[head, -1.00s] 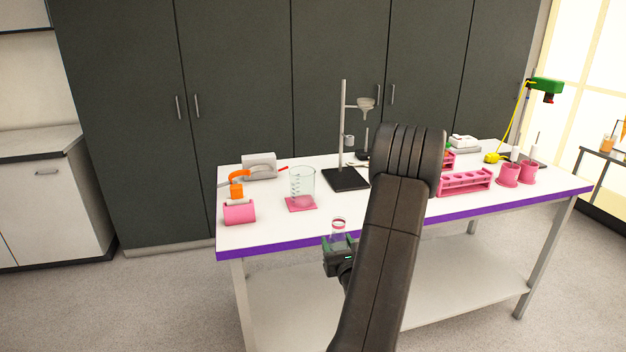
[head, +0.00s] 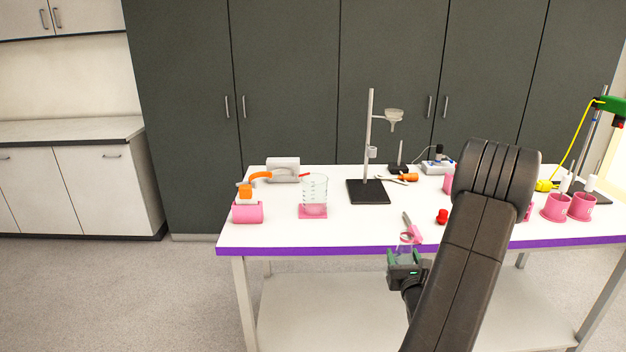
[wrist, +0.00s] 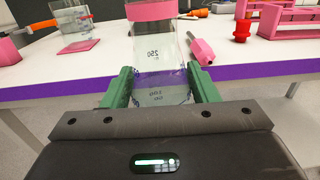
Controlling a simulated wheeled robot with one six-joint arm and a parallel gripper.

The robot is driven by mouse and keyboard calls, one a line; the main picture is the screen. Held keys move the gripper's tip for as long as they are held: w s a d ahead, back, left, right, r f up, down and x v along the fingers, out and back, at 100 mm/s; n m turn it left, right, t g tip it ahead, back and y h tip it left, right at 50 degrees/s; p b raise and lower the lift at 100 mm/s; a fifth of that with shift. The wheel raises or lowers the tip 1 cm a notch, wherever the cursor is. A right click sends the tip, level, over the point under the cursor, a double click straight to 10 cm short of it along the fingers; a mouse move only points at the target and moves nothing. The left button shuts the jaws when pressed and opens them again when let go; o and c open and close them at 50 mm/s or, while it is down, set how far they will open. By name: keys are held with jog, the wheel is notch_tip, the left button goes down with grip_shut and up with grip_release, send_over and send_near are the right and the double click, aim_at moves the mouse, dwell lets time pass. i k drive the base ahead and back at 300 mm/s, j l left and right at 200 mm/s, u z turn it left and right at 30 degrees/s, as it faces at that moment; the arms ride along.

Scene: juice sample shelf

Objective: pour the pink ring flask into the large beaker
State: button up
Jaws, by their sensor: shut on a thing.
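The pink ring flask (wrist: 158,52) is clear glass with a pink band near its neck and clear liquid low inside. My gripper (wrist: 162,88) is shut on it, one green finger on each side, and holds it upright just off the table's front edge. In the head view my gripper (head: 405,262) is low at that edge, and the flask (head: 404,248) shows faintly above it. The large beaker (head: 314,194) stands upright on a pink mat at the table's left part, left of and beyond my gripper. It also shows in the wrist view (wrist: 75,24).
A pink holder with an orange item (head: 247,211) stands left of the beaker. A ring stand (head: 370,150) with a funnel rises behind. A pink-handled tool (head: 412,231) and a red piece (head: 442,216) lie near the front edge. Pink cups (head: 558,206) stand at right.

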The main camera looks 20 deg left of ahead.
aim_at(314, 186)
jog(key=l+u, duration=0.1)
jog(key=u, duration=0.25)
jog(key=l+u, duration=0.1)
jog(key=u, duration=0.25)
